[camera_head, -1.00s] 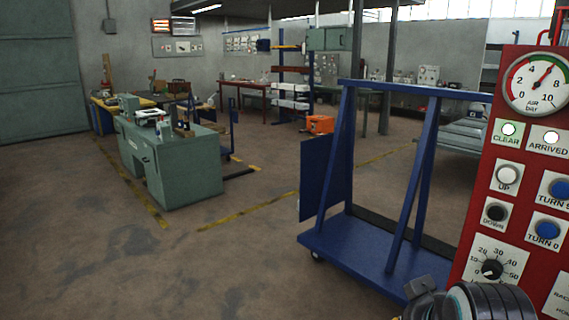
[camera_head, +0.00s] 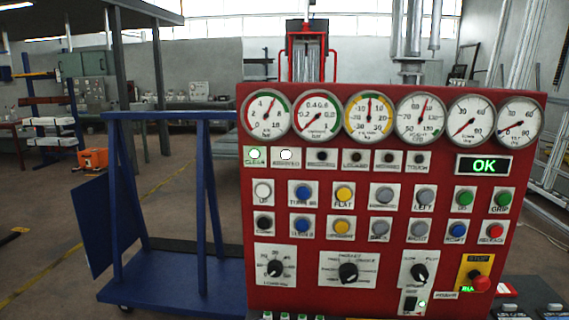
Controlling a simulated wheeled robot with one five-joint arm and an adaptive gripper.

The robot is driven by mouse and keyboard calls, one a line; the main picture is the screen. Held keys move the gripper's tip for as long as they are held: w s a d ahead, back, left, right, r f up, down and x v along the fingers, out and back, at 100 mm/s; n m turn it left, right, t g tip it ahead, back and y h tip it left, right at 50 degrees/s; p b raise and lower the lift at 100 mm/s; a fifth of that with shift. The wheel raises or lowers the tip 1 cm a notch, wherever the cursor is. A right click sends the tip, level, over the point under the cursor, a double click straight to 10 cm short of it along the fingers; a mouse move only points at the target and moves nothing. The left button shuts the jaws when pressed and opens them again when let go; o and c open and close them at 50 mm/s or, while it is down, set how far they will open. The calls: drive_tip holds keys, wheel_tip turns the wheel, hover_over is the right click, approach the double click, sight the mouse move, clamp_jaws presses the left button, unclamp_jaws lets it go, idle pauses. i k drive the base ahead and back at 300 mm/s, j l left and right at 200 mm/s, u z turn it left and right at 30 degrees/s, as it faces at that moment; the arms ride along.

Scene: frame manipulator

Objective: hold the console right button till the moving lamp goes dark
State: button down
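The red console (camera_head: 395,120) fills the right half of the view. Two grey buttons sit one above the other in its button rows. The upper one's label looks like LEFT (camera_head: 424,197); the lower one's blurred label may read RIGHT (camera_head: 418,229). No gripper is on either button. In the lamp row, the clear lamp (camera_head: 255,154) and the lamp beside it, arrived (camera_head: 286,155), are lit white. The lamp third from left (camera_head: 321,156) is dark, and its label is too blurred to confirm as moving. My gripper is not in view.
A display reading OK (camera_head: 483,165) is lit green. A red stop button (camera_head: 480,284) on a yellow plate is at the console's lower right. A blue wheeled frame (camera_head: 165,285) stands left of the console. Open floor (camera_head: 50,250) lies farther left.

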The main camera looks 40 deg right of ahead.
sight(420, 229)
drive_tip(key=z, duration=2)
